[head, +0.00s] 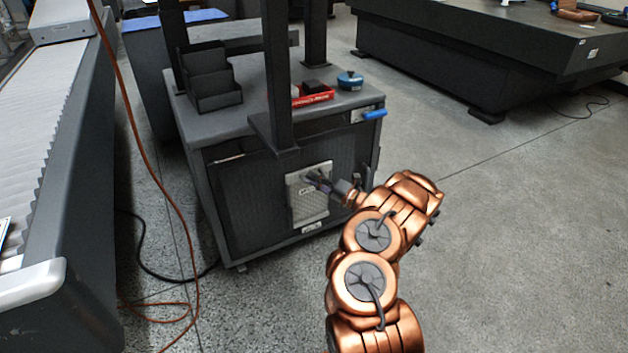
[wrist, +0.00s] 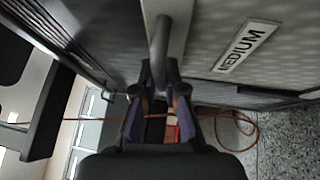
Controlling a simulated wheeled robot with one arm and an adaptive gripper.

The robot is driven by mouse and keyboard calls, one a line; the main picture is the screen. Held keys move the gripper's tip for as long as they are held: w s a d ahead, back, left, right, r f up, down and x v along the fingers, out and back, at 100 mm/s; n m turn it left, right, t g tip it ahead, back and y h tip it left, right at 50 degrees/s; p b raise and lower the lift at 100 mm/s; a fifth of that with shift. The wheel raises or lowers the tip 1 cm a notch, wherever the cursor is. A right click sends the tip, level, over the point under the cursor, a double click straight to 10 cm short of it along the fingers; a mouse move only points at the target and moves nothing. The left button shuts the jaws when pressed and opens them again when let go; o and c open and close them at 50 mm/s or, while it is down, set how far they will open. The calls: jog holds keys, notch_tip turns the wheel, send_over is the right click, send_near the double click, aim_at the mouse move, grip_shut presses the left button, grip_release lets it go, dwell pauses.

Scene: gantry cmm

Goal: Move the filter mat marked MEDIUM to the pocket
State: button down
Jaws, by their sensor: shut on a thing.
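The filter mat (head: 309,207) is a light grey, upright panel at the cabinet's dark front in the head view. In the wrist view the mat (wrist: 205,68) fills the upper right, and its white label (wrist: 246,46) reads MEDIUM. A grey bar-like handle (wrist: 160,45) stands out from the mat's face. My gripper (head: 318,181) is at the upper part of the mat; in the wrist view its fingers (wrist: 159,95) are closed on the handle. I cannot tell whether the mat touches the cabinet front behind it. I cannot clearly pick out the pocket.
The grey cabinet (head: 222,122) carries a stepped dark holder (head: 214,84), a red tray (head: 313,97) and a blue round object (head: 350,80). An orange cable (head: 160,188) lies at left.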

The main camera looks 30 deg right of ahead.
jog(key=c, duration=1.2)
grip_release()
jog(key=shift+o, duration=0.2)
jog(key=v, duration=1.2)
